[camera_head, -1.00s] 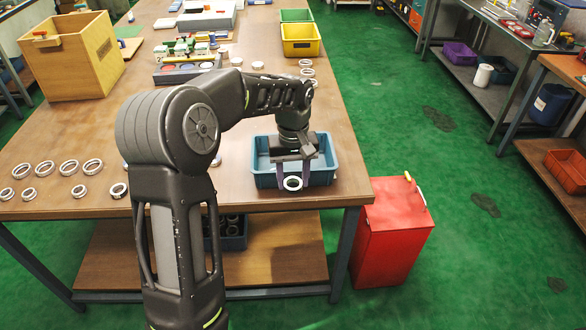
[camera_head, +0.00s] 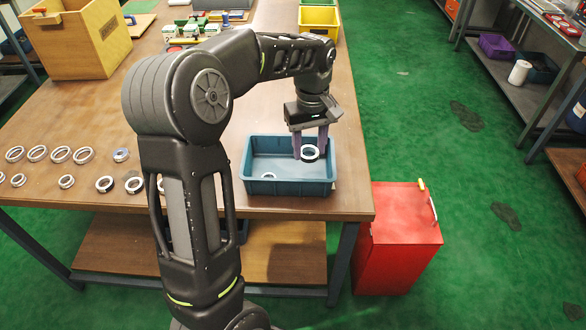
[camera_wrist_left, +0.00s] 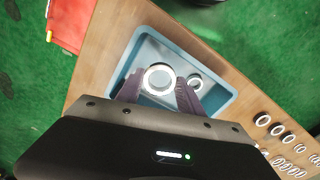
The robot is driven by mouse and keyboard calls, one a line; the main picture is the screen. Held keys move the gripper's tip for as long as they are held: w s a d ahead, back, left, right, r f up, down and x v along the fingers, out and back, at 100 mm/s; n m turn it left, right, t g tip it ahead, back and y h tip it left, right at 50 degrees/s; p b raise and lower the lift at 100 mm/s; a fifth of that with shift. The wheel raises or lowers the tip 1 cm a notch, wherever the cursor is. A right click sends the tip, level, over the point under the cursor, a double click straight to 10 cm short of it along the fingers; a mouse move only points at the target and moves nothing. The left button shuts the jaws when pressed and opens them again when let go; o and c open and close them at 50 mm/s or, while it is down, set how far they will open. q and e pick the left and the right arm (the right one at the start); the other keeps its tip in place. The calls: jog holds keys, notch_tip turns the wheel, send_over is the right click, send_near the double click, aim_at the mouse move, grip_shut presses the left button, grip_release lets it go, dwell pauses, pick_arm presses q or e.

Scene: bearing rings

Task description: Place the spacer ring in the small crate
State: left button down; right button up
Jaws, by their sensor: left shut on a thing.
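The spacer ring (camera_head: 310,159), a pale metal ring with a dark inner edge, is held between the fingers of my left gripper (camera_head: 310,150). It also shows in the wrist view (camera_wrist_left: 147,82) between the fingertips. The gripper points down over the right part of the small blue crate (camera_head: 290,188), with the ring tilted and apparently above the crate floor. My right gripper is out of view.
Several loose rings (camera_head: 82,155) lie in rows on the wooden table (camera_head: 215,150) at the left. A wooden box (camera_head: 85,45) and a yellow bin (camera_head: 318,19) stand farther back. A red cabinet (camera_head: 400,245) stands on the floor beside the table's right end.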

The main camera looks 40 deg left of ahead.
pick_arm(q)
send_over(308, 174)
jog(key=s+d, duration=0.2)
jog(key=s, duration=0.1)
jog(key=shift+w+a+f+p, duration=0.1)
jog(key=shift+w+f+p, duration=0.05)
jog(key=shift+f, duration=1.45)
jog(key=shift+w+f+p, duration=0.1)
jog(key=shift+f+p, duration=0.05)
jog(key=shift+f, duration=1.4)
jog(key=shift+f, duration=1.85)
jog(key=shift+f, duration=0.25)
jog(key=c, duration=0.7)
grip_release()
jog(key=shift+c, duration=0.2)
jog(key=shift+r, duration=0.2)
notch_tip(308, 174, up, 12)
jog(key=shift+r, duration=0.1)
